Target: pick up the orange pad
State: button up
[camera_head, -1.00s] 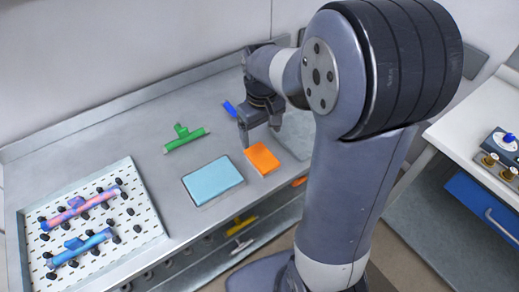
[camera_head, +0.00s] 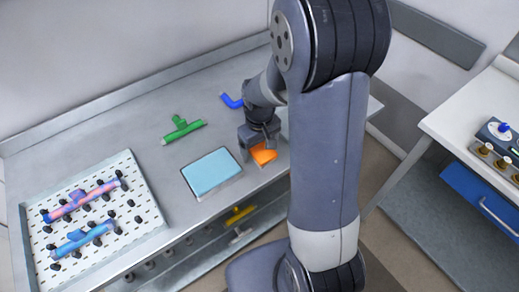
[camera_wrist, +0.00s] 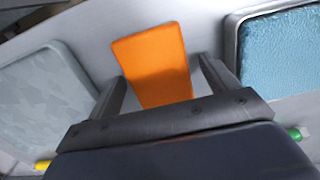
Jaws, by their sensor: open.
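The orange pad (camera_head: 263,154) lies flat on the grey bench, to the right of the light blue pad, in the head view. My gripper partly hides it there. In the wrist view the orange pad (camera_wrist: 153,62) is whole except for its near end, which the gripper body covers. My gripper (camera_wrist: 162,78) is open, with one finger on each side of the pad's near part. The gripper (camera_head: 258,153) is low over the pad in the head view. I cannot tell how high the fingertips are above the bench.
A light blue pad (camera_head: 211,172) in a shallow frame lies left of the orange pad. A grey pad (camera_wrist: 42,95) is on its other side. A green tee piece (camera_head: 184,130) and a blue piece (camera_head: 231,101) lie farther back. A pegged white tray (camera_head: 143,222) stands at left.

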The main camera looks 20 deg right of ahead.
aim_at(259, 148)
jog(key=shift+c, duration=0.3)
jog(key=c, duration=1)
jog(key=shift+c, duration=0.2)
jog(key=shift+r, duration=0.1)
notch_tip(259, 148, up, 10)
jog(key=shift+b, duration=0.35)
